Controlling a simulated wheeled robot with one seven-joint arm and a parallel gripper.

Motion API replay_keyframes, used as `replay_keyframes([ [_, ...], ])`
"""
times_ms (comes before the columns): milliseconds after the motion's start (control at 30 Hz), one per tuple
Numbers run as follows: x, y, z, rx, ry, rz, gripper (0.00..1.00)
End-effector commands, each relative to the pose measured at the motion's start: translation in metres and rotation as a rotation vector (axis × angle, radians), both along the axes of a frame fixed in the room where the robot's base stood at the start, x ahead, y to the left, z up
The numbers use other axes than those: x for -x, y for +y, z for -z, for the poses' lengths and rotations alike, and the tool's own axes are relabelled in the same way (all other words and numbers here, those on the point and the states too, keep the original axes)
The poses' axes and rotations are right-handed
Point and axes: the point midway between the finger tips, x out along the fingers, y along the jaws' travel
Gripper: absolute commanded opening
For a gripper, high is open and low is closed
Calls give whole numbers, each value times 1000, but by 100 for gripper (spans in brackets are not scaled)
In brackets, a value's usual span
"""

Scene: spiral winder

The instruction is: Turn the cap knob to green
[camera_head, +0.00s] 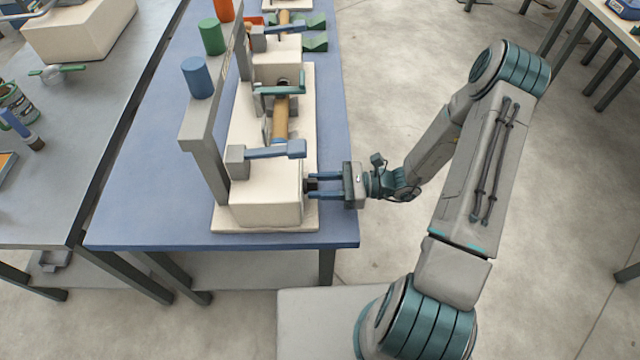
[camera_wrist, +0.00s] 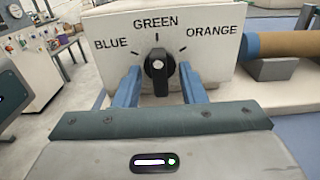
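The black cap knob (camera_wrist: 159,68) sits on the white end panel (camera_wrist: 205,62) of the winder, below the printed words BLUE, GREEN and ORANGE. Its raised bar stands about upright, with its top toward the GREEN mark. My gripper (camera_wrist: 160,78) is open, with one blue finger on each side of the knob and a small gap to it on both sides. In the head view, my gripper (camera_head: 318,184) reaches the machine's near right side from the right. The knob (camera_head: 311,184) is small and partly hidden there.
The winder's base plate (camera_head: 264,228) stands on the blue table (camera_head: 160,218). A grey post and beam carry blue (camera_head: 197,78), green (camera_head: 212,37) and orange (camera_head: 223,9) cylinders. A brown roll (camera_head: 281,118) lies in the machine. The floor right of the table is open.

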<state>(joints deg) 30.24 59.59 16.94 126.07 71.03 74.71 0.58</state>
Motion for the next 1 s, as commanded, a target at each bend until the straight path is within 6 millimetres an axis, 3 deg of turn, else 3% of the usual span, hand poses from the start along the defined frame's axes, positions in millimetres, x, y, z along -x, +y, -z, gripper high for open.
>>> replay_keyframes([
  [367,0,-8,1,0,-2,1,36],
  [467,0,-22,1,0,-3,3,36],
  [800,3,-99,2,2,-3,5,36],
  [1000,4,-129,1,1,-2,3,36],
])
